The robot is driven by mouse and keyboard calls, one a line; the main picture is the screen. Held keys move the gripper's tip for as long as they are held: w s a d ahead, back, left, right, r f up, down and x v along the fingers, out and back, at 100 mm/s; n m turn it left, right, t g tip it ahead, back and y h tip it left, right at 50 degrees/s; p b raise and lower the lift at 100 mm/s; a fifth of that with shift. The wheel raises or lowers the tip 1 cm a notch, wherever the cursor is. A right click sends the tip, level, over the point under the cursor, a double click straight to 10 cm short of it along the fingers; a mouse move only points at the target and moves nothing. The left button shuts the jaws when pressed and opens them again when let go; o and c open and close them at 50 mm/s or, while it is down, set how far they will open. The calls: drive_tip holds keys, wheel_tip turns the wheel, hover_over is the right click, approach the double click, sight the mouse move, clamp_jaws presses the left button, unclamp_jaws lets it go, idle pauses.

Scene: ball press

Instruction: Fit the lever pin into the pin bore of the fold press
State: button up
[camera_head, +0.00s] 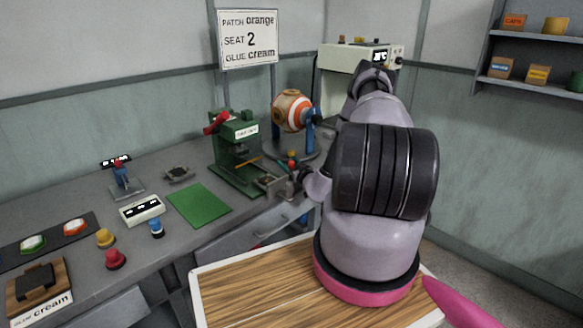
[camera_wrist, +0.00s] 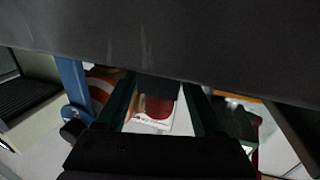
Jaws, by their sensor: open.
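A green press (camera_head: 237,160), which I take for the fold press, stands upright at the back of the bench. A red-ended lever part (camera_head: 217,122) shows at its top, and its small white label is too blurred to read. My gripper (camera_head: 295,180) is low at the press's right side, partly hidden by my arm; it is open. Dark parts cover much of the wrist view. Between them are green uprights (camera_wrist: 121,100) and a white card with a red patch (camera_wrist: 155,113). I cannot make out the lever pin or the pin bore in either view.
An orange-and-white striped ball (camera_head: 292,110) sits in a blue stand (camera_head: 311,128) behind my gripper. A green mat (camera_head: 199,205), a white box (camera_head: 142,210) and coloured knobs lie left. A wooden-topped surface (camera_head: 250,290) is in front.

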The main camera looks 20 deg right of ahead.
drive_tip(key=shift+w, duration=0.35)
clamp_jaws()
